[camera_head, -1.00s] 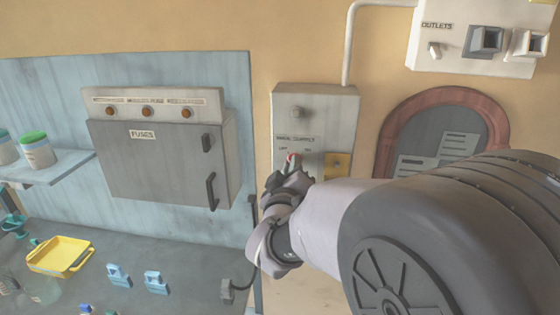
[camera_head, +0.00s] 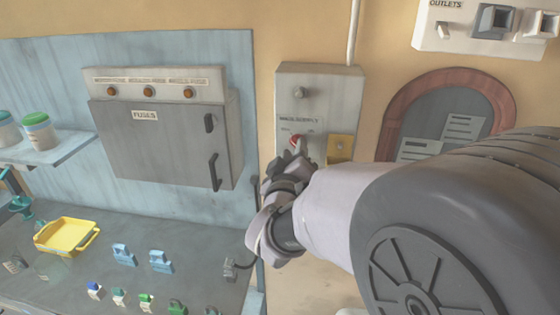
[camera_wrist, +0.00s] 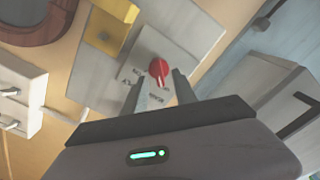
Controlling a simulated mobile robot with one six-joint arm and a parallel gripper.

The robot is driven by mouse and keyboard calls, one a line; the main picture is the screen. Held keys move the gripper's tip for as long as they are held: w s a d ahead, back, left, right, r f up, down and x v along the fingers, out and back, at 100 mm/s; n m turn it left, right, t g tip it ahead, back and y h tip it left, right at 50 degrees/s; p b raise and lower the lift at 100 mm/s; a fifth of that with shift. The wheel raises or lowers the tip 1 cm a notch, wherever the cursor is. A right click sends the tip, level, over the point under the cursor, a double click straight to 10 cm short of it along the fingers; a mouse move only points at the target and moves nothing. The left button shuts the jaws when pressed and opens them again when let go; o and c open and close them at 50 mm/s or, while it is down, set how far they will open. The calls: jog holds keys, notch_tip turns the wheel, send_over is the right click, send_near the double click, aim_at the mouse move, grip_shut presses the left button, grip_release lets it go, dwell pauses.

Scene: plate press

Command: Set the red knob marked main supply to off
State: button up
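The red knob (camera_head: 294,142) sits on the grey main supply box (camera_head: 340,92) on the wall. In the wrist view the knob (camera_wrist: 158,68) is round with a pale mark on its lower side; small labels near it are too blurred to read surely. My gripper (camera_wrist: 158,82) is open, with one finger on each side below the knob. The knob shows just past and between the fingertips; whether they touch it I cannot tell. In the head view my gripper (camera_head: 297,152) partly covers the knob's lower right.
A yellow plate (camera_head: 340,149) is on the box right of the knob. The grey fuses cabinet (camera_head: 150,150) with black handles hangs to the left. An outlets panel (camera_head: 470,38) is at upper right, above a red-framed board (camera_head: 398,98). A bench with a yellow tray (camera_head: 66,235) is lower left.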

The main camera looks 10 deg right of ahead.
jog(key=b+v, duration=0.4)
jog(key=v, duration=1.1)
jog(key=shift+s+b, duration=0.3)
jog(key=shift+b, duration=0.05)
